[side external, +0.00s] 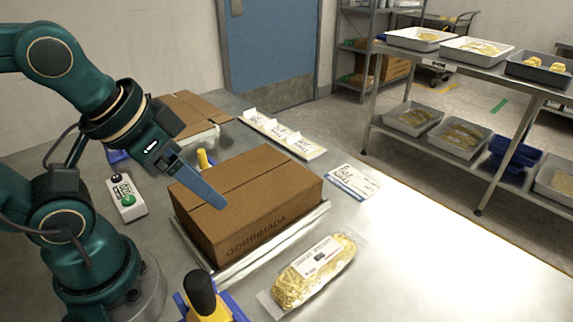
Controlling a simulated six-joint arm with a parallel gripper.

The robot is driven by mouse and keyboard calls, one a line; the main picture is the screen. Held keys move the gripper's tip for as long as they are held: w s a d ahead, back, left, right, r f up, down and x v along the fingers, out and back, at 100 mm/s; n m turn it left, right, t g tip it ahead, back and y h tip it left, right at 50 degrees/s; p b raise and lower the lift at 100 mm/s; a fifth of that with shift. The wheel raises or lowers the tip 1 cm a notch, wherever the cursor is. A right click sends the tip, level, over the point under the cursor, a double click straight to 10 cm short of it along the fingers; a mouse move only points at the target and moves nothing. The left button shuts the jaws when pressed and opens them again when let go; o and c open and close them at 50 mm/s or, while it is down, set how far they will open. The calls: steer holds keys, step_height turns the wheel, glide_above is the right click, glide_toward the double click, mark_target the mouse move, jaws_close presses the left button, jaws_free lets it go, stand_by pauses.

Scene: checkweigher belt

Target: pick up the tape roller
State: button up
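A tool with a black knob-like handle, a yellow body and blue side parts (202,298) stands at the front edge of the view, partly cut off; it looks like the tape roller. My gripper (218,202) slants down to the right over the left part of a closed brown carton (262,190), away from this tool. Only one blue finger shows clearly, so I cannot tell whether it is open or shut. I see nothing held in it. A small yellow piece (204,158) shows behind the gripper, mostly hidden.
The carton sits on a metal platform. A gold-filled clear pack (315,270) lies in front. A control box with a green button (126,198) is at left, another carton (190,110) behind. A white strip (282,134) and a card (353,182) lie beyond. The table's right is clear.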

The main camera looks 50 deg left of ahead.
steer(key=m+g, duration=0.3)
steer(key=g, duration=0.2)
glide_toward(196, 279)
steer(key=f, duration=0.3)
steer(key=w+f, duration=0.1)
steer(key=f, duration=0.1)
steer(key=shift+a+f, duration=0.15)
steer(key=shift+f, duration=0.2)
steer(key=shift+s+f+g, duration=0.25)
steer(key=shift+f+g, duration=0.05)
steer(key=shift+f, duration=2.35)
jaws_close()
